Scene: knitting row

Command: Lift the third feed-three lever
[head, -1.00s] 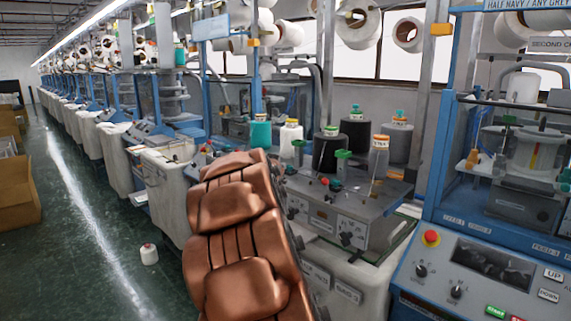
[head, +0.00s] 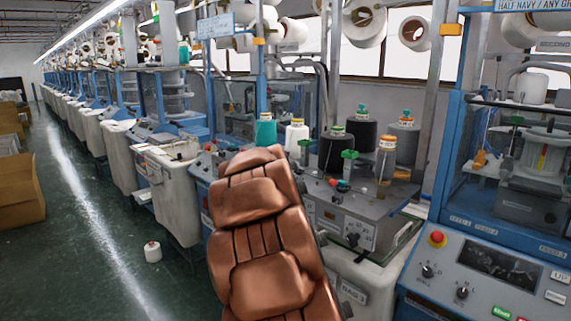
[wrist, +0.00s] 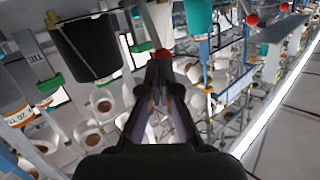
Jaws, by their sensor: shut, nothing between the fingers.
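My gripper (wrist: 160,68) is shut and empty in the wrist view, its fingers pointing up the picture. A red ball knob (wrist: 162,54) shows right at the fingertips; I cannot tell whether they touch it. Two more red balls, one at right (wrist: 252,20) and one at the top right (wrist: 284,6), stand apart from the gripper. I cannot tell which of these is the third feed-three lever. My copper-coloured arm hides the gripper in the head view.
Yarn cones stand behind the knob: black (head: 337,153), teal (head: 265,133) and grey (head: 387,165). A green-topped post (head: 349,160) is close by. A blue control panel (head: 480,275) is at right. A white cone (head: 152,252) lies on the open aisle floor.

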